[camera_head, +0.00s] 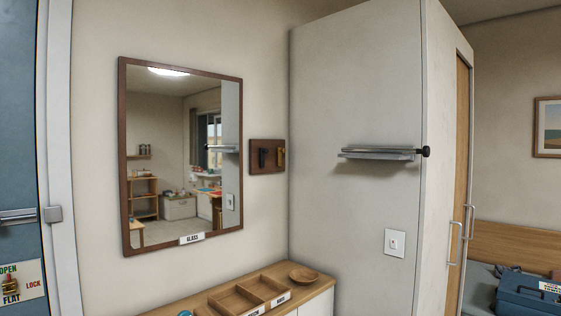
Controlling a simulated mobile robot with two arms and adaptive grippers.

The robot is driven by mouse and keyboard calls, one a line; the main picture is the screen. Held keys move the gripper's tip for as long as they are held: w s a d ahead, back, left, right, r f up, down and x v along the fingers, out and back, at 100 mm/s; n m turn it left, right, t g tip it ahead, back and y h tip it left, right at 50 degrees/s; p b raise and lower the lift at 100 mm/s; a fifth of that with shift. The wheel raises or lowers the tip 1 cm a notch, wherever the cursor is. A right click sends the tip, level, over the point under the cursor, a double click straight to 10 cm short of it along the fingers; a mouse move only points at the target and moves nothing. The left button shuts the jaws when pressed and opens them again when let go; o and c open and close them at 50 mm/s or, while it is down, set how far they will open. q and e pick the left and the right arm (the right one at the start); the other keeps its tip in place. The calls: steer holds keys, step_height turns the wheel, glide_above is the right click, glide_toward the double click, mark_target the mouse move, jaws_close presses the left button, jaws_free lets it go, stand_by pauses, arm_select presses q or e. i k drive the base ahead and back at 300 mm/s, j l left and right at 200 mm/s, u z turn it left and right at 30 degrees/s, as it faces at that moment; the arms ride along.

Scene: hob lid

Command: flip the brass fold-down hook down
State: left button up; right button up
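A dark wooden hook board (267,168) hangs on the wall right of the mirror. It carries a black hook (263,157) on the left and a brass hook (281,156) on the right, near the tall cabinet's side. The brass hook looks upright against the board, but it is too small to tell exactly how it is folded. Neither of my grippers is in view.
A framed mirror (183,150) labelled GLASS reflects the room. A low cabinet below bears a wooden tray (240,296) and a bowl (304,275). A metal shelf (378,154) juts from the tall cabinet (340,230), above a light switch (395,243).

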mark_target(279, 150)
steer(key=i+l, duration=0.2)
steer(key=i+l+u, duration=0.1)
steer(key=l, duration=0.35)
steer(key=i+l, duration=0.25)
steer(key=i+l+u, duration=0.1)
steer(key=l, duration=0.3)
steer(key=i+l, duration=0.2)
steer(key=l, duration=0.15)
steer(key=i+l+u, duration=0.1)
steer(key=l, duration=0.25)
steer(key=i+l, duration=0.25)
steer(key=l+u, duration=0.05)
steer(key=l, duration=0.05)
